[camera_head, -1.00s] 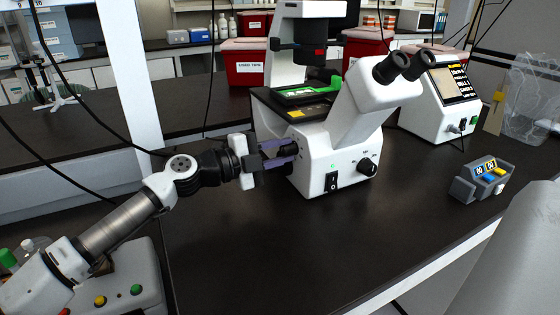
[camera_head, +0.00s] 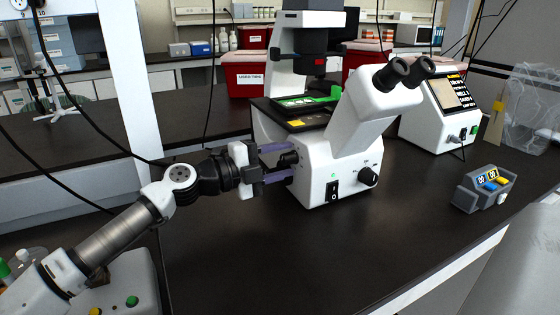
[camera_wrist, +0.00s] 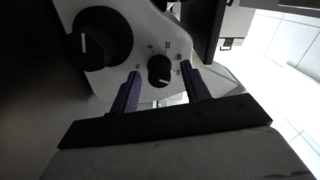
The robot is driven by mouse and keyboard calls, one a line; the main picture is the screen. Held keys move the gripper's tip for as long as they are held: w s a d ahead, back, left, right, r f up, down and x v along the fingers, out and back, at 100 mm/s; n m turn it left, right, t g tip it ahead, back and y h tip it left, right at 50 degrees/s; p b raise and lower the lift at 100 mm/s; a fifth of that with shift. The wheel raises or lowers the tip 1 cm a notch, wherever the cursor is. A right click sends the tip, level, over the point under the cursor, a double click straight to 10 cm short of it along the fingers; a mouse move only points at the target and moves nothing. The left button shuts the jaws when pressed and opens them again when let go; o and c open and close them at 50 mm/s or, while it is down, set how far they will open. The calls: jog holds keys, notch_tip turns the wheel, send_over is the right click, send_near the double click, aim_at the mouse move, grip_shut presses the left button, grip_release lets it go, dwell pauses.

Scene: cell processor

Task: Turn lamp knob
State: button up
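The white microscope (camera_head: 318,180) stands on the black bench. In the head view my gripper (camera_head: 284,162) is at its left side, with the purple fingers pointing at a black knob (camera_head: 289,159) there. In the wrist view my gripper (camera_wrist: 160,72) is open. A small black knob (camera_wrist: 159,70) with a white line and printed marks around it sits between the fingertips, with a visible gap on each side. A larger black knob (camera_wrist: 100,40) with a white line is left of the fingers. Another round black knob (camera_head: 369,176) is on the microscope's front. I cannot tell which is the lamp knob.
A rocker switch (camera_head: 333,191) is beside the front knob. A small grey device (camera_head: 484,188) with coloured buttons is at right, and a white instrument (camera_head: 437,115) with a screen stands behind it. The bench front (camera_head: 270,250) is clear.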

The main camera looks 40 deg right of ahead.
jog(key=b+v, duration=0.2)
jog(key=v, duration=1.2)
jog(key=shift+b, duration=0.3)
jog(key=shift+s+d, duration=0.1)
jog(key=shift+s, duration=0.05)
